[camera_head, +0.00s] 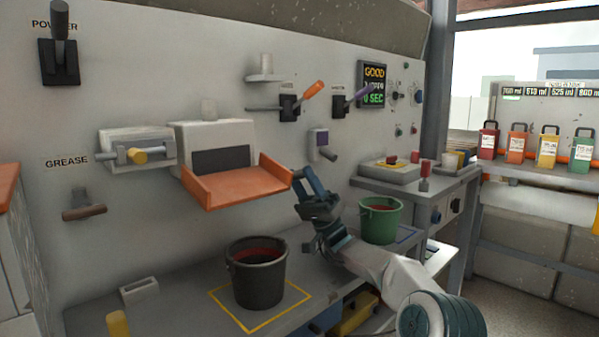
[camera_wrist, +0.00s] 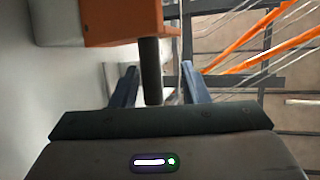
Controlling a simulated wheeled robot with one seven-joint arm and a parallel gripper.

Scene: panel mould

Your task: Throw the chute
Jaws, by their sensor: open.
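The chute (camera_head: 236,188) is an orange tray that juts from a white housing on the wall, above the bench. My gripper (camera_head: 307,182) is at the chute's right end. In the wrist view the chute's orange side (camera_wrist: 122,22) is at the top, and a dark handle (camera_wrist: 150,72) extends from it toward me. My open gripper (camera_wrist: 158,70) has one finger on each side of this handle, with gaps visible. In the head view the handle is hidden by my gripper.
A black bucket (camera_head: 257,281) with red contents stands in a yellow-outlined square below the chute. A green bucket (camera_head: 380,223) stands to the right, close to my arm. Orange (camera_head: 313,89) and purple (camera_head: 358,94) levers stick out above. A wall screen (camera_head: 374,84) reads GOOD.

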